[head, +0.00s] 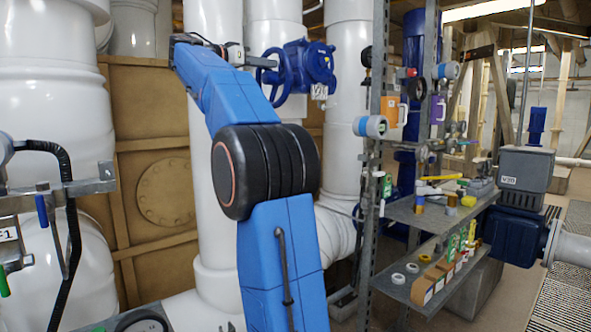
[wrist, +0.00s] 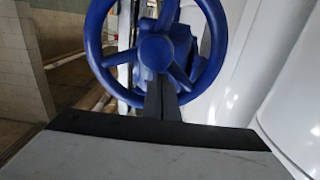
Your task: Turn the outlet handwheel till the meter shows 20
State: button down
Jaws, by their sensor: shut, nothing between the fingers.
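A blue handwheel (head: 270,78) sits on the left side of a blue valve body (head: 308,66) on a white pipe, high in the head view. The wheel (wrist: 205,75) fills the upper middle of the wrist view, with its hub and spokes facing the camera. My gripper (head: 272,62) is at the wheel in the head view. In the wrist view my gripper (wrist: 161,84) has its dark fingers together, pointing at the wheel just below the hub and overlapping the lower rim. I cannot tell whether they touch it. No meter reading can be made out.
A metal rack (head: 376,170) with gauges stands right of the arm. Its shelves (head: 425,212) carry several small parts. A grey-and-blue pump unit (head: 525,175) is farther right. White pipes (head: 215,160) stand close behind my arm. A bracket with a black hose (head: 70,190) is at left.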

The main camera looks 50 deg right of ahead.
jog(key=shift+s+a+r, duration=0.15)
jog(key=shift+s+a, duration=0.05)
jog(key=shift+s, duration=0.7)
jog(key=v, duration=1.2)
